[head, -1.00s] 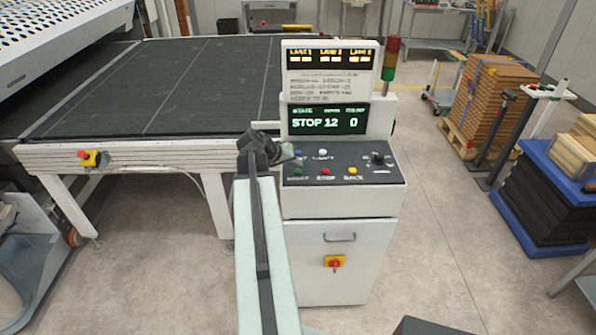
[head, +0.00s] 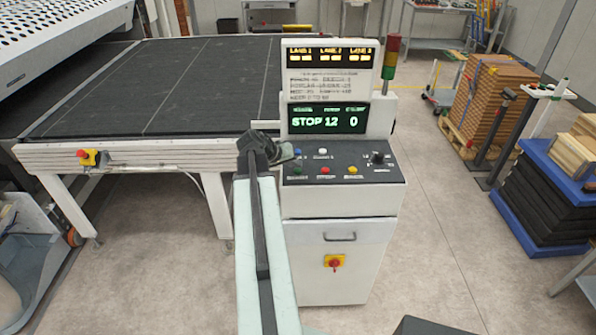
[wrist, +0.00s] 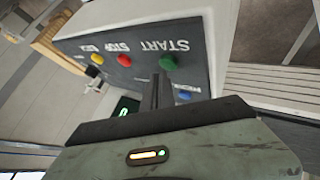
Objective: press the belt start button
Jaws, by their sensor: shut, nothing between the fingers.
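The green start button (wrist: 168,62) shows in the wrist view with the word START above it, upside down. It also shows in the head view (head: 297,171), at the left of the front button row on the control panel (head: 340,178). My gripper (wrist: 160,82) is shut and empty. In the wrist view its fingertips appear just below and slightly left of the green button; I cannot tell if they touch it. In the head view my gripper (head: 289,153) is over the panel's left edge. The display (head: 328,121) reads STOP 12 0.
A red button (head: 325,170) and a yellow button (head: 352,170) sit in the same row. A blue button (wrist: 184,96) lies close to my fingers. A knob (head: 378,158) is at the panel's right. The belt table (head: 150,90) is left of the console.

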